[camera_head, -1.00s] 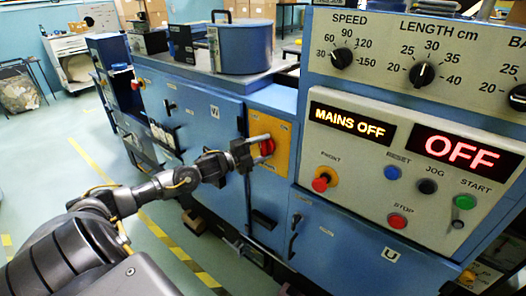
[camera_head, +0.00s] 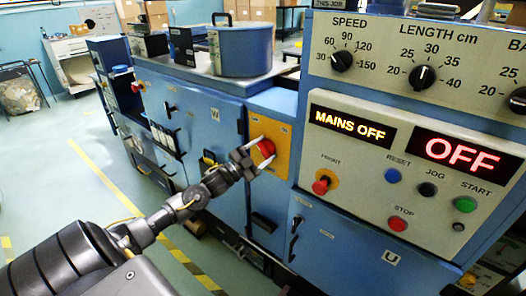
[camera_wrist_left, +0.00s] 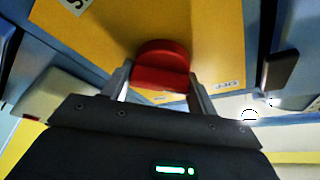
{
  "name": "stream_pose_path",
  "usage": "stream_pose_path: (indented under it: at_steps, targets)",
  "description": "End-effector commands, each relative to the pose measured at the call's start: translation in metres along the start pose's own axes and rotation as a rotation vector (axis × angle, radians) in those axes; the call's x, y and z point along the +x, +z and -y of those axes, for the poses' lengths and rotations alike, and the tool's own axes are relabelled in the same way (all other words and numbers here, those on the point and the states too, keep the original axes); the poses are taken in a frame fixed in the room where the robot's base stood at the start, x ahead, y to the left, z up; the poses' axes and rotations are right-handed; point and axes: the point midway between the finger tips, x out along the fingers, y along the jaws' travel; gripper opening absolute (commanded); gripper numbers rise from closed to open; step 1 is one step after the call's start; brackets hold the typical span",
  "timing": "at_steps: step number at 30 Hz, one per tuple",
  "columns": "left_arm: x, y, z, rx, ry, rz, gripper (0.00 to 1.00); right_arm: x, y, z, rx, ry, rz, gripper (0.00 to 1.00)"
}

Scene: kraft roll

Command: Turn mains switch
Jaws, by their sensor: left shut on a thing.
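The mains switch is a red rotary knob (camera_head: 267,147) on a yellow plate (camera_head: 283,154) on the blue machine's front. My left gripper (camera_head: 258,155) reaches it from the left, with its fingers on either side of the knob. In the left wrist view the red knob (camera_wrist_left: 161,68) sits between the two fingertips (camera_wrist_left: 160,80), and the gripper is shut on it. The display (camera_head: 352,122) reads MAINS OFF, and a second display (camera_head: 466,154) reads OFF. My right gripper is not in view.
A control panel with dials and push buttons (camera_head: 464,203) stands right of the switch. A red knob on a yellow base (camera_head: 322,185) is on that panel. A blue drum (camera_head: 240,48) sits on top of the machine. Open floor (camera_head: 60,180) lies at the left.

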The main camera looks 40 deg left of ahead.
Motion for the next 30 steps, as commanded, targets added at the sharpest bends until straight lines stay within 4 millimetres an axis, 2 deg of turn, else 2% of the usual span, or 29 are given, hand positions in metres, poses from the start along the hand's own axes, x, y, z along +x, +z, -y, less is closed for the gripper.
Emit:
stream_pose_path:
  at_steps: [15,16,20,30]
  targets:
    - [-0.0001,0.0002,-0.0004,-0.018,-0.006,0.000,0.35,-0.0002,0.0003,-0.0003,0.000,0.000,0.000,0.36]
    - [-0.0001,0.0002,-0.0004,-0.017,-0.006,0.000,0.62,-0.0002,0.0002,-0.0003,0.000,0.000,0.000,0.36]
    - [-0.0001,0.0001,-0.0003,-0.017,-0.006,0.000,0.79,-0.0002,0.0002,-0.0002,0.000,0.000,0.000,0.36]
    - [-0.0034,0.0009,-0.0009,-0.015,-0.005,0.001,0.80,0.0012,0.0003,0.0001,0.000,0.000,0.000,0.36]
